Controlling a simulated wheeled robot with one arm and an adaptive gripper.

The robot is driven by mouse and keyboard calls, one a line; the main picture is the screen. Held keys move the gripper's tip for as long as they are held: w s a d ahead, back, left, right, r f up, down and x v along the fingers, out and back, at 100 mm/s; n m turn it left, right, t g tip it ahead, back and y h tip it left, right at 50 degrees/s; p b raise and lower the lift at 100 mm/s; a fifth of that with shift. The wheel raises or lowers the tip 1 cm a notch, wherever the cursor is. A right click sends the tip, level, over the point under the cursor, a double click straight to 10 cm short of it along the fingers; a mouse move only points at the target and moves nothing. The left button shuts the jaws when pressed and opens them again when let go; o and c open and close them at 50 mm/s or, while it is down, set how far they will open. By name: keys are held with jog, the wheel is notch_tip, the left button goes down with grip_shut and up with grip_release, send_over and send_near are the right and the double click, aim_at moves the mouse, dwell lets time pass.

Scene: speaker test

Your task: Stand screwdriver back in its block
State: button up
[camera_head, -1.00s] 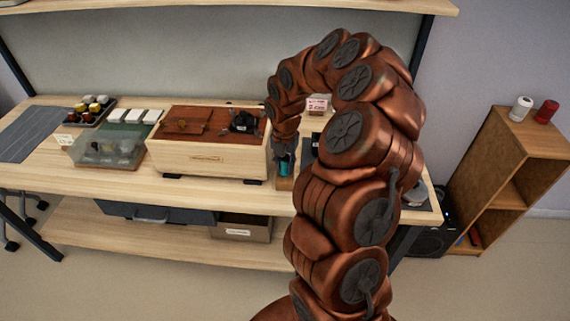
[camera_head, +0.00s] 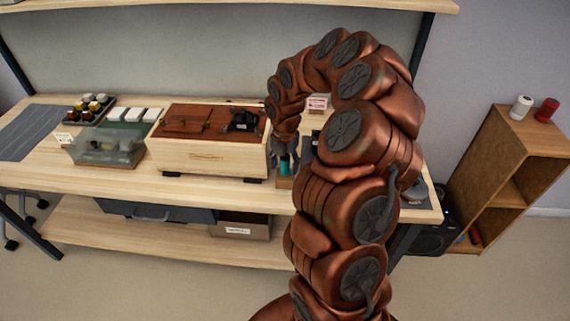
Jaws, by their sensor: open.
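A teal handle (camera_head: 284,169), which looks like the screwdriver's, stands upright at a small wooden block (camera_head: 284,184) near the table's front edge, just right of the wooden box. Its shaft is not visible, so I cannot tell how deep it sits. My gripper (camera_head: 285,160) points down right over the handle, with its fingers spread open around or just above the top of it. I cannot tell whether a finger still touches the handle. My arm hides what lies directly to the right.
A wooden box (camera_head: 206,157) with a brown top stands close left of my gripper. A clear bin (camera_head: 107,150) and a tray of small jars (camera_head: 92,107) are farther left. A pink-white card (camera_head: 317,104) stands behind. A wooden shelf (camera_head: 520,160) is at the right.

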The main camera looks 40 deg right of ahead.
notch_tip(320, 180, up, 12)
jog(key=shift+a+r, duration=0.15)
jog(key=shift+a, duration=0.15)
jog(key=s+a+r+m, duration=0.3)
jog(key=s+a+m, duration=0.15)
jog(key=a, duration=0.25)
jog(key=s+a+r+m, duration=0.3)
jog(key=s+a+m, duration=0.1)
jog(key=s+a, duration=0.25)
jog(key=s+a+f+m+g, duration=0.1)
jog(key=s+a+m, duration=0.2)
jog(key=s+m, duration=0.5)
jog(key=s+a+f+m, duration=0.2)
jog(key=s+a+m, duration=0.1)
jog(key=s+m, duration=0.5)
jog(key=s, duration=0.3)
jog(key=shift+s+a+g, duration=0.2)
jog(key=shift+a+g, duration=0.1)
jog(key=shift+g, duration=0.1)
